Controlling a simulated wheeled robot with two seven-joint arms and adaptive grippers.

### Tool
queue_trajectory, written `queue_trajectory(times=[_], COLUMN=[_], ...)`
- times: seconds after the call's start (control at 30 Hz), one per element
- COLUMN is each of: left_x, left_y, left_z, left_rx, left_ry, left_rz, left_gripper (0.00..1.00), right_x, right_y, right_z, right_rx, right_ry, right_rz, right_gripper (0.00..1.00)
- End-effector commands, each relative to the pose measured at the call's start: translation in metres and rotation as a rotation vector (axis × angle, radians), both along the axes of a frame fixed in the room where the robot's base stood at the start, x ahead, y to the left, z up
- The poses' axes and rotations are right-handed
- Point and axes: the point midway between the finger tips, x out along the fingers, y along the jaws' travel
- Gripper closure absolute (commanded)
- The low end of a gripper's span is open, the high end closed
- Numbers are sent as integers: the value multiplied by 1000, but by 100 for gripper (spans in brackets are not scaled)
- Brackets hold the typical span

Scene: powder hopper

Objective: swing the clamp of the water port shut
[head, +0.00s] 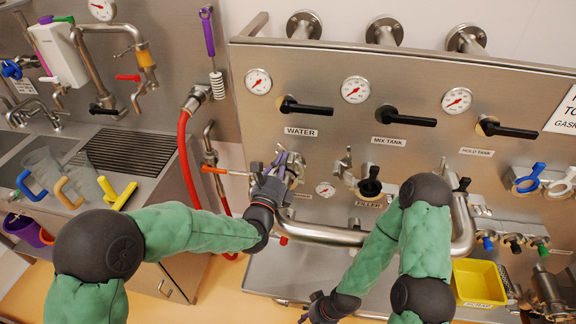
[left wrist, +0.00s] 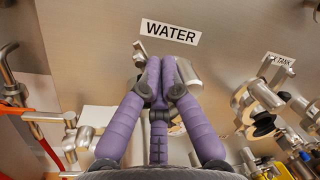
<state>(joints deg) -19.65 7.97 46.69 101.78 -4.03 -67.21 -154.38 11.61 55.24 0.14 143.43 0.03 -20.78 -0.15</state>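The water port (left wrist: 189,74) is a bare metal fitting under the WATER label (left wrist: 170,32), mostly hidden behind my left gripper's fingers. A small metal part, possibly its clamp (left wrist: 139,47), shows at the upper left of the fingertips. My left gripper (head: 283,163) is at this port in the head view. In the left wrist view its purple fingers (left wrist: 162,66) are brought together in front of the port. Whether anything is between them, and how far the clamp is swung, is hidden. My right gripper (head: 324,308) hangs low at the bottom centre, apart from the panel; its opening is unclear.
A curved steel pipe (head: 325,235) runs below. A red hose (head: 184,160) and an orange-handled valve (head: 214,170) are at the left. A yellow bin (head: 479,282) sits lower right.

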Motion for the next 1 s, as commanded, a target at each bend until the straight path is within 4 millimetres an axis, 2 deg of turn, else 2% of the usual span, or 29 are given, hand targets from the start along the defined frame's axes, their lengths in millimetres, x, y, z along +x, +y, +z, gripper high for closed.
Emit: queue_trajectory(times=[0.03,0.17,0.2,0.3,0.47,1.0], left_x=[-2,-2,-2,-2,-10,-82], left_y=[31,31,31,31,33,52], left_z=[-73,-73,-73,-73,-73,-63], left_rx=[2,3,3,3,4,-3], left_ry=[184,183,183,183,184,166], left_rz=[102,102,102,102,103,99], left_gripper=[100,100,84,57,57,57], right_x=[0,0,0,0,0,1], right_y=[0,0,0,0,0,0], right_z=[-3,-2,-2,-2,-1,6], right_rx=[0,0,0,0,0,0], right_ry=[0,0,0,-1,0,-1], right_rz=[0,0,0,0,0,0], right_gripper=[60,60,60,60,60,60])
